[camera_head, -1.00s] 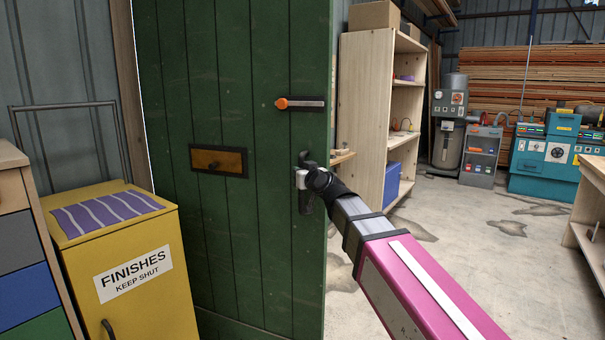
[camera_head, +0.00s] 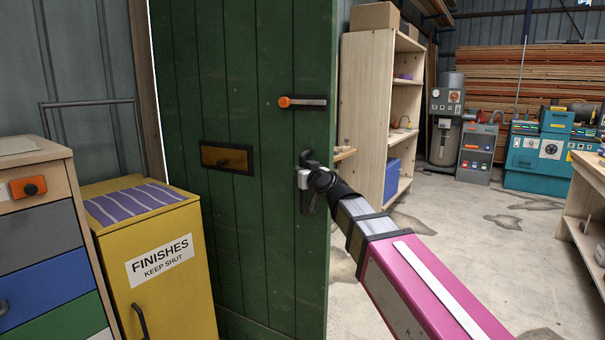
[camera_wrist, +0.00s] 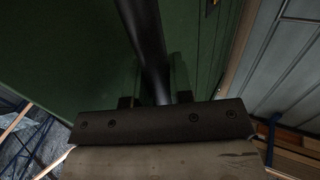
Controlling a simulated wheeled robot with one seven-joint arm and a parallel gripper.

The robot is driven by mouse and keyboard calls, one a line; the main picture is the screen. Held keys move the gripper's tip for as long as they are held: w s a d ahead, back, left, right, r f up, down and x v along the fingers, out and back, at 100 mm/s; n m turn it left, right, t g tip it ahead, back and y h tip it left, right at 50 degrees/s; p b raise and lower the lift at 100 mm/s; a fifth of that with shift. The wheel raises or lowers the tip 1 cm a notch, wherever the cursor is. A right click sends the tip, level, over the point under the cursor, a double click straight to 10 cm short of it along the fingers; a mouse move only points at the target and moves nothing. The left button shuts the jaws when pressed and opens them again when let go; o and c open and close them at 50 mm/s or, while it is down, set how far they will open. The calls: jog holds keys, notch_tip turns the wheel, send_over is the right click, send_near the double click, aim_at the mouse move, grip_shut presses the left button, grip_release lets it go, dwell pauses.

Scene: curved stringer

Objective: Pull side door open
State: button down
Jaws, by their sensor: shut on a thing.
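The green side door (camera_head: 235,95) stands in the middle of the head view, ajar, with a thin bright gap along its left edge by the frame. It carries an orange-tipped bolt (camera_head: 305,102) and a brass-coloured letter plate (camera_head: 227,157). My gripper (camera_head: 306,178) is at the door's right edge, shut on the dark door handle (camera_head: 306,203). In the wrist view the handle (camera_wrist: 148,45) runs as a dark bar between the fingers of my gripper (camera_wrist: 155,88), against the green door (camera_wrist: 70,50). My gripper hides part of the handle in the head view.
A yellow cabinet (camera_head: 165,300) marked FINISHES stands close to the door's left. A drawer unit (camera_head: 45,235) is further left. A wooden shelf (camera_head: 368,75) stands behind the door's right edge. A workbench (camera_head: 585,215) is at far right. The concrete floor (camera_head: 460,225) between is clear.

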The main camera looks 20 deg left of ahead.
jog(key=shift+d+r, duration=0.1)
jog(key=c, duration=1)
grip_release()
jog(key=shift+s, duration=0.1)
jog(key=v, duration=1)
jog(key=shift+s+d, duration=0.15)
jog(key=shift+d, duration=0.15)
